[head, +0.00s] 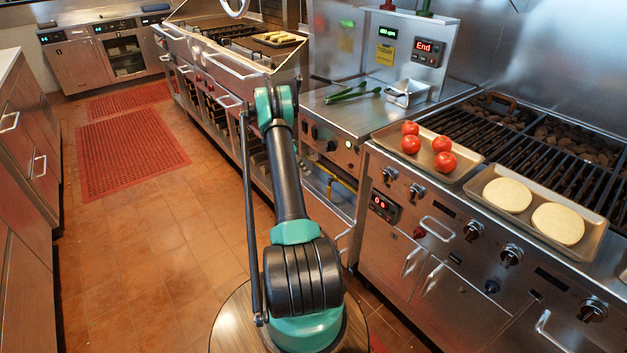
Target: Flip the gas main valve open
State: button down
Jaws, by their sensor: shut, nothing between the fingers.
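I cannot pick out the gas main valve for certain. A short stretch of yellow pipe (343,182) shows in a recess below the counter, left of the grill front, and its lower part is hard to make out. My arm rises from the bottom middle and bends at a teal joint near the steel counters. My gripper is not visible in the head view.
The char grill (520,135) at right holds a tray of red tomatoes (443,161) and a tray of pale round patties (507,195). Tongs (352,93) lie on the steel counter. The tiled floor (150,235) at left is clear, with red mats (130,150).

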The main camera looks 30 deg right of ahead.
aim_at(330, 189)
jog(key=x, duration=0.9)
jog(key=shift+s+d+f, duration=0.1)
jog(key=shift+d+f, duration=0.05)
jog(key=shift+f, duration=0.05)
jog(key=shift+s+r, duration=0.2)
jog(key=shift+s, duration=1.7)
